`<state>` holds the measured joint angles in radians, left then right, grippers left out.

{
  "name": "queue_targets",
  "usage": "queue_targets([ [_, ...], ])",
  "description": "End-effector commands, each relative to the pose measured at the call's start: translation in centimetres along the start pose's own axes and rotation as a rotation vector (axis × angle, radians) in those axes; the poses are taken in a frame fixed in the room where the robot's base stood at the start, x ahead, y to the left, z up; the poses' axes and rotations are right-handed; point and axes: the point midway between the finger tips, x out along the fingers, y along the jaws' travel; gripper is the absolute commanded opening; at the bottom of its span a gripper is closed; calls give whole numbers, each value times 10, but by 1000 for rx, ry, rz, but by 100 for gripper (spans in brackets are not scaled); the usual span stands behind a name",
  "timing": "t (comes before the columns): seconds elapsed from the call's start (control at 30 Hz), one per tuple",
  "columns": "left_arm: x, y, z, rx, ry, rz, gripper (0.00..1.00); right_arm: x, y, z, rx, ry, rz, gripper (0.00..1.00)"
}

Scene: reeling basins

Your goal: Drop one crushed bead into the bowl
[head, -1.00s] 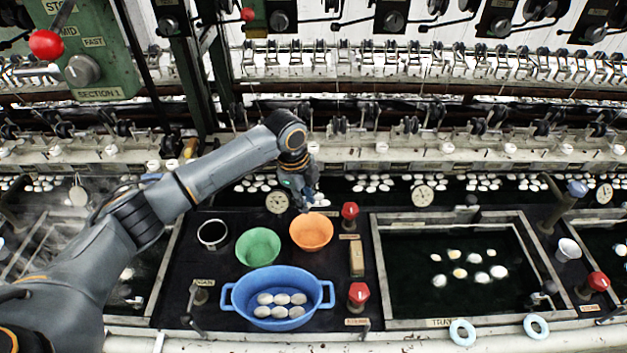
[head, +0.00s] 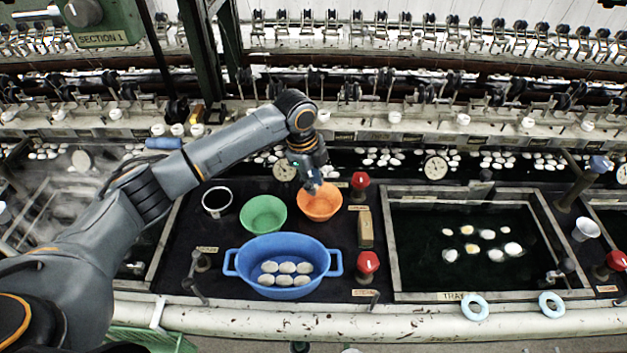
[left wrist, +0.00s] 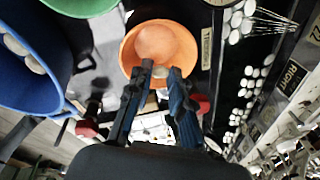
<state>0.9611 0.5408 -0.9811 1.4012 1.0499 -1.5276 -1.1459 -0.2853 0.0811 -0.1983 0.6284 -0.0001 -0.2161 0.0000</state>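My left gripper (head: 315,187) is over the orange bowl (head: 320,207), pointing down at it. The left wrist view shows its two fingers (left wrist: 161,70) close together in front of the orange bowl (left wrist: 184,38), with a small pale bead (left wrist: 160,73) between the tips. The fingers partly hide the bead, so its crushed shape cannot be made out. The bowl's visible inside looks bare. My right gripper is in neither view.
A blue two-handled basin (head: 283,246) with several pale beads is in front. Red knobs (head: 367,262) and a water-filled tray (head: 393,275) lie to the right.

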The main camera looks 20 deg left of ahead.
Motion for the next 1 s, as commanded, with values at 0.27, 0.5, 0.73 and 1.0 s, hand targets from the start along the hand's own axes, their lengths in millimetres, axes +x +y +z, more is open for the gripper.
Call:
queue_targets([
  [0.27,0,0,0,0,0,0,46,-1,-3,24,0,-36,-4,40],
  [0.5,-6,0,0,0,0,-1,46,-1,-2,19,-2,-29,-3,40],
  [0.73,-48,-1,0,0,0,-5,46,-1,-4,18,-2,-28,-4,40],
  [1.0,-100,-1,0,0,-1,-3,46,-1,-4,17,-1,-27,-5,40],
])
